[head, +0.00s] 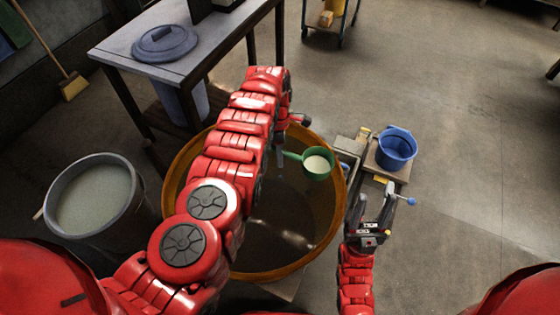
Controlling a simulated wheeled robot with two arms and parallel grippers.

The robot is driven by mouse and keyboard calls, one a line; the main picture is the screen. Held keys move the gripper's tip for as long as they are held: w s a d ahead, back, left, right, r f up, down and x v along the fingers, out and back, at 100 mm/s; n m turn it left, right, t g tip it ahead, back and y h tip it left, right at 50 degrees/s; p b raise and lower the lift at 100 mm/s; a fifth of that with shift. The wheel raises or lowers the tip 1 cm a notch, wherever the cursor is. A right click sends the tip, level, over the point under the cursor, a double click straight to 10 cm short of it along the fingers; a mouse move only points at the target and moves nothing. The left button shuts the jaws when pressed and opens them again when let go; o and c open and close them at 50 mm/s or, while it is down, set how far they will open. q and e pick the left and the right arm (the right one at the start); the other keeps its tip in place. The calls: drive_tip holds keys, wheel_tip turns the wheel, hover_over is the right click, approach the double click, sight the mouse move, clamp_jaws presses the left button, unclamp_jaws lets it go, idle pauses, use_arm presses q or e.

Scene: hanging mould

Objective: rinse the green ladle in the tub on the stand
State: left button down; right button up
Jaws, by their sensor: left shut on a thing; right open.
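The green ladle (319,165) is over the right inner side of the large orange tub (176,181). Its bowl faces up and shows a pale filling. The tub holds dark, shiny liquid, and a corner of a stand (287,288) shows below its front rim. My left gripper (281,154) is shut on the ladle's handle, partly hidden by my arm, which crosses the tub. I cannot tell how high the ladle is above the liquid. My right gripper (374,208) is open and empty, to the right of the tub.
A blue bucket (397,147) stands on a low board right of the tub, near small tools. A grey bin (96,200) of pale liquid stands at left. A table (120,50) with a round grey lid (164,43) stands behind. The floor at right is clear.

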use_arm(q)
wheel_tip(320, 180, down, 24)
drive_tip(key=n+b, duration=0.2)
drive_tip(key=b, duration=1.7)
drive_tip(key=shift+s+n+h, duration=0.3)
drive_tip(key=shift+d+r, duration=0.1)
drive_tip(key=shift+r, duration=0.1)
drive_tip(key=shift+d+r+p, duration=0.2)
drive_tip(key=shift+r+p, duration=0.2)
drive_tip(key=shift+p, duration=0.2)
drive_tip(key=shift+w, duration=0.1)
